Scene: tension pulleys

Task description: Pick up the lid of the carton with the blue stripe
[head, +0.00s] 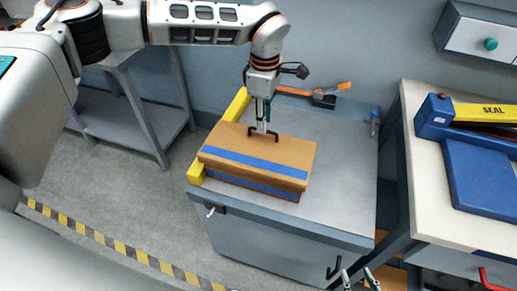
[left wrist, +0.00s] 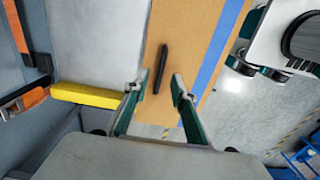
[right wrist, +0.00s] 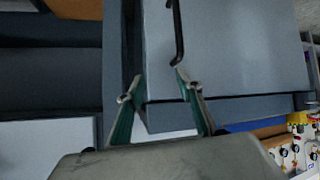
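The carton (head: 250,177) is brown with blue stripes and sits on the grey cabinet top. Its lid (head: 295,152) is on it and carries a black handle (head: 276,138). The lid (left wrist: 180,30) and handle (left wrist: 161,68) also show in the left wrist view. My left gripper (head: 263,129) points down at the handle. In the left wrist view the left gripper (left wrist: 159,88) is open, with the handle in line between its separated fingertips; I cannot tell how deep it is between them. My right gripper (head: 358,279) is open and empty, low in front of the cabinet; it also shows in the right wrist view (right wrist: 160,86).
The cabinet top (head: 345,185) is clear right of the carton. A yellow bar (head: 236,104) lies along its left edge and an orange-handled tool (head: 322,97) at the back. A bench (head: 425,170) with a blue sealer (head: 436,113) stands at right.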

